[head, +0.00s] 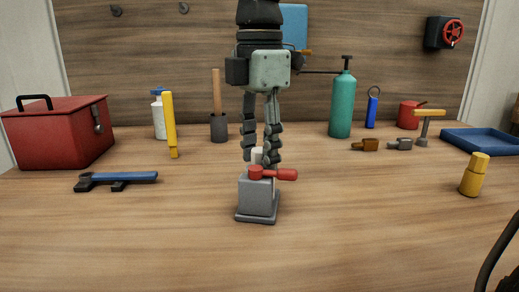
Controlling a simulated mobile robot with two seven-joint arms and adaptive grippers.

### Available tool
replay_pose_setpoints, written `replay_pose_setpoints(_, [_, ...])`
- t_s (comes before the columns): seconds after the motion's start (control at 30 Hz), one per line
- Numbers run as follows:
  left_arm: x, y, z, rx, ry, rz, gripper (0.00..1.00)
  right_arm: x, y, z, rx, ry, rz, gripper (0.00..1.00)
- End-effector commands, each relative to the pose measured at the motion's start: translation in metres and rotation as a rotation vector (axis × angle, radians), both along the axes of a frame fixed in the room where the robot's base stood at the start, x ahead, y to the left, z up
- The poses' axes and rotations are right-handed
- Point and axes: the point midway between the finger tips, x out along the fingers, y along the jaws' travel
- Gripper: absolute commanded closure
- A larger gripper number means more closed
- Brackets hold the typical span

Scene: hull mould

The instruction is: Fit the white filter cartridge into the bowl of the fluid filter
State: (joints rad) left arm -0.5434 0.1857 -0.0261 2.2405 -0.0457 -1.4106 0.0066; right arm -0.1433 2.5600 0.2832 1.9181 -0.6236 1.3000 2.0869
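The fluid filter (257,197) is a grey block-like body on a flat base, standing upright at the middle of the table. A red lever handle (284,174) sits on its top and points right. My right gripper (261,158) reaches down from above, fingers pointing at the filter's top. My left gripper is not in view.
A red toolbox (62,133) and a blue-handled tool (120,178) are at left. A teal bottle (342,105), hammer (427,124), blue tray (482,140) and yellow bottle (474,176) are at right. The front table is clear.

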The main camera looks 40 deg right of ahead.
Motion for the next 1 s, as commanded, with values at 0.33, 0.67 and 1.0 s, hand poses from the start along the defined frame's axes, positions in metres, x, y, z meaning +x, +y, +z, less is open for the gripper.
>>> replay_pose_setpoints(0.33, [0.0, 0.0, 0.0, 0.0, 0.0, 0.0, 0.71, 0.0, 0.0, 0.001, 0.001, 0.001, 0.0, 0.48])
replay_pose_setpoints(0.67, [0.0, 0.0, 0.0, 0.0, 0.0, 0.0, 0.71, 0.001, 0.0, 0.054, 0.002, -0.005, -0.001, 0.48])
replay_pose_setpoints(1.0, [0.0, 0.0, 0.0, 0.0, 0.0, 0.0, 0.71, 0.0, 0.0, 0.112, 0.001, 0.0, 0.0, 0.48])
